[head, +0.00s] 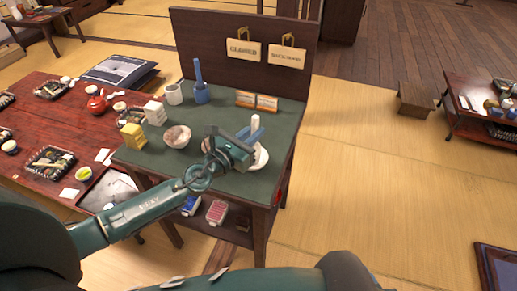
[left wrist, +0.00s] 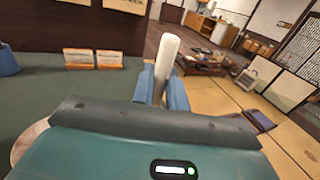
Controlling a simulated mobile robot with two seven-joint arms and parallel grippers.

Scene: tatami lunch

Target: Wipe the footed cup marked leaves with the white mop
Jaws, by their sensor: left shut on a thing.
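My left gripper (head: 252,137) is over the right part of the green-topped stand, its blue fingers shut on the upright white mop (head: 256,122). The mop's pale shaft also stands between the fingers in the left wrist view (left wrist: 167,55); its lower end is hidden. A pale patterned bowl-like cup (head: 177,136) stands left of the gripper, apart from it. A second rounded vessel (head: 207,145) is mostly hidden behind my left gripper. The leaf mark is too small to make out on either. A white round piece (head: 262,158) shows below the gripper; I cannot tell if it is a dish or the mop's head.
On the green top (head: 285,125) are a white mug (head: 174,94), a blue container with a blue handle (head: 201,94), yellow blocks (head: 133,136), white blocks (head: 154,112) and small orange-and-white signs (head: 257,101). A dark back panel (head: 210,40) rises behind.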

